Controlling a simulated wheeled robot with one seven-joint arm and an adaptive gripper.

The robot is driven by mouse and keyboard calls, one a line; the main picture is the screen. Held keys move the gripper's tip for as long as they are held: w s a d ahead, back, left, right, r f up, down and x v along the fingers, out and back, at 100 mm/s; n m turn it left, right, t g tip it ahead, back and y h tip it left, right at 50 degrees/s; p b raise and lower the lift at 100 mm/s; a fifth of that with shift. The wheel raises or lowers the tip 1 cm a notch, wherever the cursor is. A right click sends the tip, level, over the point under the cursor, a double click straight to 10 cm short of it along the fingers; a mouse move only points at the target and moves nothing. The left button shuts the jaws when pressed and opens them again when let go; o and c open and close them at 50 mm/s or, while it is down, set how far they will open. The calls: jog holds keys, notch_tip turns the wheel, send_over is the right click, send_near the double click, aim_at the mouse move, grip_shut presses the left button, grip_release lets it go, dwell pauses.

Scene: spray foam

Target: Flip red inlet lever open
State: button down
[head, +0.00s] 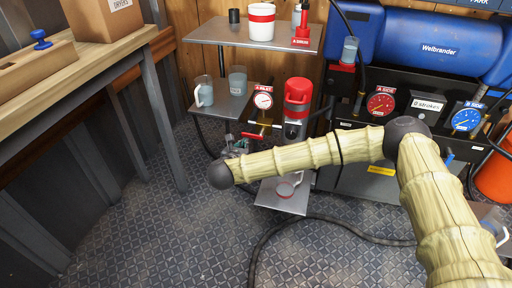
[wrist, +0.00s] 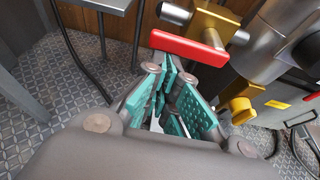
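The red lever (wrist: 188,47) is a flat bar on a brass valve body (wrist: 213,25) in the wrist view, lying across the picture just beyond my fingertips. In the head view the red lever (head: 250,135) shows small, beside the brass valve under the A inlet gauge (head: 262,100). My gripper (wrist: 171,75) has teal pads, and its two fingers converge toward the lever's left part. A gap shows between the pads nearer the palm. I cannot tell whether the tips touch the lever or each other. In the head view my gripper (head: 237,147) is partly hidden behind my arm.
A red-and-grey cylinder (head: 297,110) stands right of the gauge. Shelves with cups (head: 237,80) are at left. A black hose (head: 320,221) crosses the open floor.

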jog(key=shift+w+a+r, duration=0.1)
jog(key=shift+a+r, duration=0.1)
jog(key=shift+r, duration=0.1)
